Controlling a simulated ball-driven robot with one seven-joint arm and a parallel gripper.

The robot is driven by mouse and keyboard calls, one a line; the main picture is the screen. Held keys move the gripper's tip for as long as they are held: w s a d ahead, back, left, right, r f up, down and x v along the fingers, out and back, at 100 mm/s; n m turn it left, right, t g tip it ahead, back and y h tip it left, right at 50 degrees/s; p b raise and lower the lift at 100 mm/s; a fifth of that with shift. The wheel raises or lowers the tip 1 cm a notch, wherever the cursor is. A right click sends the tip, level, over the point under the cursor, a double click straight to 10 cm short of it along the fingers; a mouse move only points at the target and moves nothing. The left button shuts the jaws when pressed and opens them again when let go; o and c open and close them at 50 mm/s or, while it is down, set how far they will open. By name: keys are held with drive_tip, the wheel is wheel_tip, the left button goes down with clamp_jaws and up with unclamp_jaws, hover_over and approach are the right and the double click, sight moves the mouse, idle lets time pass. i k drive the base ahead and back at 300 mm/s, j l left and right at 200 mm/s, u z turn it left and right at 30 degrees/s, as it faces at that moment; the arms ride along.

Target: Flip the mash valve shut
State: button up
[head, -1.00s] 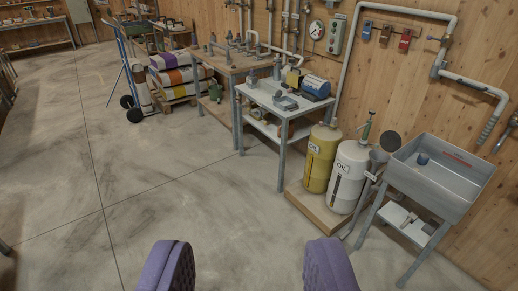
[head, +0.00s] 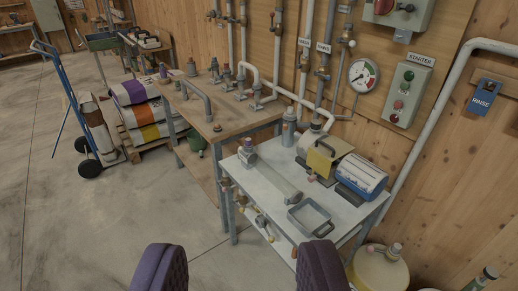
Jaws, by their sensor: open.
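My gripper (head: 241,262) is open and empty, its two purple padded fingers apart at the bottom of the head view, with floor and the white table's lower part beyond. Several upright pipes with fittings run up the wooden wall at top centre. A pipe fitting (head: 304,58) and a second one (head: 322,72) sit beneath small labels (head: 304,42) that are too small to read surely. Another valve (head: 346,42) is farther right, left of the gauge. I cannot tell which one is the mash valve or how its handle stands. My gripper is well short of them all.
A white table (head: 255,185) with a tray (head: 310,217) and a blue machine (head: 361,178) stands in front of the pipes. A wooden bench (head: 215,120) is to its left. A gauge (head: 363,75) and a starter box (head: 408,95) are on the wall.

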sight(299, 66)
drive_tip(key=i+z, duration=0.2)
drive_tip(key=i, duration=0.35)
drive_tip(key=i+j+z, duration=0.15)
drive_tip(key=i, duration=0.45)
drive_tip(key=i+j+z, duration=0.15)
drive_tip(key=i+j, duration=0.15)
drive_tip(key=i+j+z, duration=0.15)
drive_tip(key=i+j, duration=0.2)
drive_tip(key=i+j+z, duration=0.15)
drive_tip(key=i+j, duration=0.15)
drive_tip(key=i+j+z, duration=0.15)
drive_tip(key=j, duration=0.3)
drive_tip(key=i+j+z, duration=0.15)
drive_tip(key=i+j, duration=0.2)
drive_tip(key=i+j+z, duration=0.15)
drive_tip(key=j, duration=0.4)
drive_tip(key=i, duration=0.1)
